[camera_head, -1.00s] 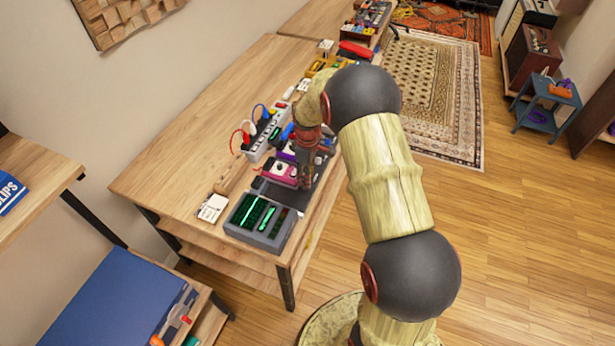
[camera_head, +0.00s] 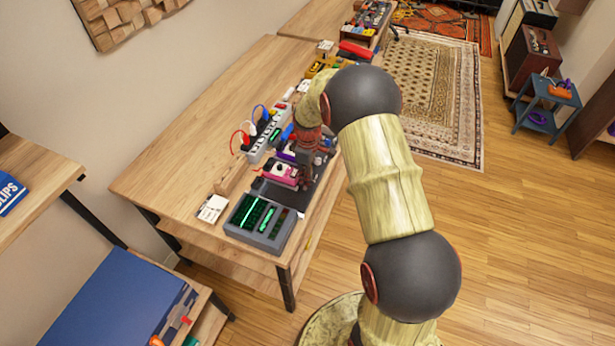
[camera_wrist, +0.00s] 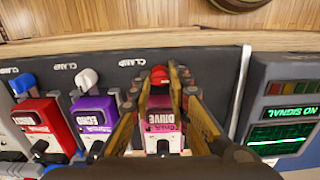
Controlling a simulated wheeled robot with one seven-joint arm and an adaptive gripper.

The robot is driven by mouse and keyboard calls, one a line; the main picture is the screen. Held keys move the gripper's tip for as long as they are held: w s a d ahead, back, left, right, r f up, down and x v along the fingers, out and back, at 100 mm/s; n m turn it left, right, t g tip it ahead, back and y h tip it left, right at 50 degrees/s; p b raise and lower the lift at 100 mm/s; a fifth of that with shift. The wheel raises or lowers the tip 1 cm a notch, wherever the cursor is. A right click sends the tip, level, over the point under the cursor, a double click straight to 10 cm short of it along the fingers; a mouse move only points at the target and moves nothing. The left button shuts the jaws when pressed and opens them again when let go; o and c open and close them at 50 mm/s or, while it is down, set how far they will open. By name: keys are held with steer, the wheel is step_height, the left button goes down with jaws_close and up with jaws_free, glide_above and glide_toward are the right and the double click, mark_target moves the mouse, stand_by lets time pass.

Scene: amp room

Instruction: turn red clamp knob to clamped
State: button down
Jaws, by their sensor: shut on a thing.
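The red clamp knob (camera_wrist: 160,73) is in the wrist view, at the back of the pink DRIVE pedal (camera_wrist: 163,120) on the dark board (camera_wrist: 215,75). My gripper (camera_wrist: 161,80) reaches over the pink pedal, one finger on either side of it, with its tips closed about the red knob. How far the knob is turned is not clear. In the head view the pink pedal (camera_head: 281,172) shows left of my gripper (camera_head: 306,180), and the knob is hidden there.
In the wrist view, a purple pedal (camera_wrist: 95,112) with a white knob (camera_wrist: 87,78) and a red pedal (camera_wrist: 40,118) with a blue knob (camera_wrist: 23,84) stand to the left. A grey meter box (camera_wrist: 285,110) stands to the right. A power strip (camera_head: 268,133) lies behind the pedals.

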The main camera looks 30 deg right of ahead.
steer(key=shift+m, duration=0.4)
steer(key=m+p, duration=0.1)
steer(key=m, duration=0.2)
steer(key=shift+r+p, duration=0.1)
steer(key=shift+p, duration=0.25)
steer(key=m+p, duration=0.1)
steer(key=m, duration=0.4)
steer(key=m+p, duration=0.1)
steer(key=m, duration=0.4)
steer(key=shift+m+p, duration=0.5)
steer(key=shift+m, duration=1.5)
steer(key=c, duration=1.7)
jaws_free()
steer(key=shift+o, duration=0.2)
